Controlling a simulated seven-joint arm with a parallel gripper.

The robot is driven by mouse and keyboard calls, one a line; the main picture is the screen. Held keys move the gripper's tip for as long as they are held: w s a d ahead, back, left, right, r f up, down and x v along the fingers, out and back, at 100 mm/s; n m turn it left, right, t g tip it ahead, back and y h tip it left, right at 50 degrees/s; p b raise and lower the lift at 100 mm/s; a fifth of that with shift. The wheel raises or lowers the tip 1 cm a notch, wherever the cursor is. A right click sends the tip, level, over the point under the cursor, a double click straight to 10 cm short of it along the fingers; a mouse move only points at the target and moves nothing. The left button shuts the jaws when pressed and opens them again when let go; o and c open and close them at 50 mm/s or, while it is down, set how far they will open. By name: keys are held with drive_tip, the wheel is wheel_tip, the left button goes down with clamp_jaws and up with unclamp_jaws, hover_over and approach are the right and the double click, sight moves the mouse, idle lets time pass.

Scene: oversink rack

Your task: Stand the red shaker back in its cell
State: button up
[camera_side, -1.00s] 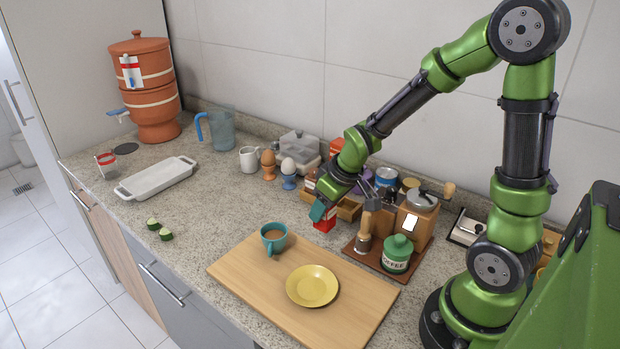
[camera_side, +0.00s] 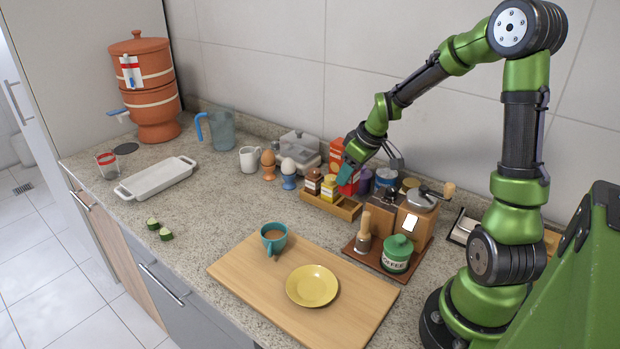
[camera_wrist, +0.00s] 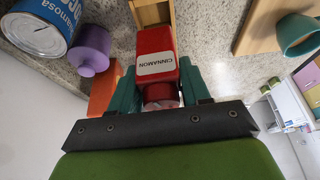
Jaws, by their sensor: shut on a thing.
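The red shaker (camera_side: 348,186), labelled cinnamon in the wrist view (camera_wrist: 156,52), is held between the teal fingers of my gripper (camera_side: 350,169). The fingers, also in the wrist view (camera_wrist: 160,88), are shut around it. It is above the right end of the wooden rack (camera_side: 344,211), apparently clear of it. In the rack's left part stand a brown shaker (camera_side: 313,181) and a yellow one (camera_side: 330,187). The rack's right part looks empty. In the wrist view, part of the rack (camera_wrist: 150,13) shows beyond the shaker, which hides the rest.
The grinder (camera_side: 417,205) and green coffee jar (camera_side: 397,254) are to the right.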

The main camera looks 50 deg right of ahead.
sight(348, 192)
drive_tip(key=shift+f, duration=3.15)
drive_tip(key=shift+f, duration=0.1)
drive_tip(key=o, duration=1.2)
drive_tip(key=v, duration=1)
drive_tip(key=shift+s+r, duration=0.15)
drive_tip(key=shift+r, duration=0.2)
drive_tip(key=s+a+r+m+t, duration=0.1)
drive_tip(key=s+a+r, duration=0.2)
drive_tip(key=a, duration=0.3)
drive_tip(key=s+a+r+m+t+y, duration=0.1)
drive_tip(key=s+a+r, duration=0.2)
drive_tip(key=a, duration=0.4)
drive_tip(key=s+a+r+m+y, duration=0.1)
drive_tip(key=s+a+r+m, duration=0.1)
drive_tip(key=a, duration=0.5)
drive_tip(key=shift+s+a+r+t, duration=0.1)
drive_tip(key=shift+s+r+t, duration=0.15)
drive_tip(key=shift+r, duration=0.4)
drive_tip(key=shift+s+a+r+t, duration=0.15)
drive_tip(key=shift+s+r, duration=0.25)
drive_tip(key=shift+r, duration=0.25)
